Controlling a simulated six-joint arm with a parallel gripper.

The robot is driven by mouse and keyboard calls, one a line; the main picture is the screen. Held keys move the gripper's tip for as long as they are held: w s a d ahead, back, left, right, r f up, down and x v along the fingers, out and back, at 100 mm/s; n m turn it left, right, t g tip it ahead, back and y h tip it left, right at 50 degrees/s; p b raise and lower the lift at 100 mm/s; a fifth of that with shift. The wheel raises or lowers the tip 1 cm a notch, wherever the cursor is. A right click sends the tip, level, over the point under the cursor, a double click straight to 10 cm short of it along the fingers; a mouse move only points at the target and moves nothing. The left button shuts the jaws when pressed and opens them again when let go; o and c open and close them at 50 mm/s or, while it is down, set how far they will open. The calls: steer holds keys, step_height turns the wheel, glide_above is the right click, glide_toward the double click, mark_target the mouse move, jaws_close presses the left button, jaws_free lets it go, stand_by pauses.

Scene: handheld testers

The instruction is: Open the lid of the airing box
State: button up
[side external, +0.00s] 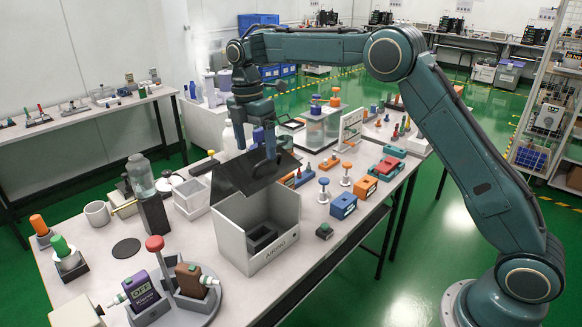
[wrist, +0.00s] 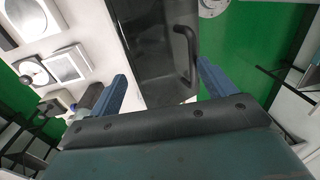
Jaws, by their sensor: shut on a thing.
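The airing box (side external: 277,232) is a light grey box with lettering on its front, standing on the white table in the side external view. Its dark lid (side external: 238,178) is raised and tilted above the box, so the inside and a small black tray (side external: 262,240) show. My gripper (side external: 266,163) is over the lid, shut on the lid's handle. In the wrist view, the lid (wrist: 150,50) lies between and beyond my gripper's fingers (wrist: 162,82), with the dark bar handle (wrist: 187,50) beside the right finger. The exact finger contact is partly hidden.
A glass jar on a black block (side external: 153,215) and a grey mug (side external: 97,213) stand left of the box. Orange and blue boxes (side external: 343,206) stand to the right.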

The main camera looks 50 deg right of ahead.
mark_target(273, 175)
steer(key=shift+s+d+f, duration=0.1)
steer(key=shift+s+f, duration=0.75)
steer(key=shift+f, duration=0.05)
steer(key=shift+c, duration=0.7)
steer(key=shift+s+f, duration=0.15)
steer(key=shift+s, duration=0.1)
steer(key=c, duration=0.6)
steer(key=shift+s+f, duration=0.55)
steer(key=shift+s, duration=0.2)
steer(key=shift+s+f, duration=0.5)
steer(key=shift+s, duration=0.25)
steer(key=shift+s+f+t, duration=0.8)
steer(key=shift+s+f, duration=0.4)
steer(key=shift+f, duration=2.95)
steer(key=shift+s+f+t, duration=0.8)
steer(key=shift+s+f, duration=0.4)
steer(key=shift+f, duration=2.9)
step_height(273, 175, up, 14)
steer(key=s, duration=0.2)
steer(key=shift+s+d+r+m+t, duration=0.4)
steer(key=shift+s+r+m, duration=1.5)
steer(key=shift+s, duration=0.65)
steer(key=shift+s+d+r+m+t, duration=0.35)
steer(key=shift+s+d+r+m, duration=0.15)
steer(key=shift+s+r+m, duration=1.7)
steer(key=shift+s+d+r+m+t, duration=0.4)
steer(key=shift+s+r+m, duration=1.2)
steer(key=shift+s, duration=1.25)
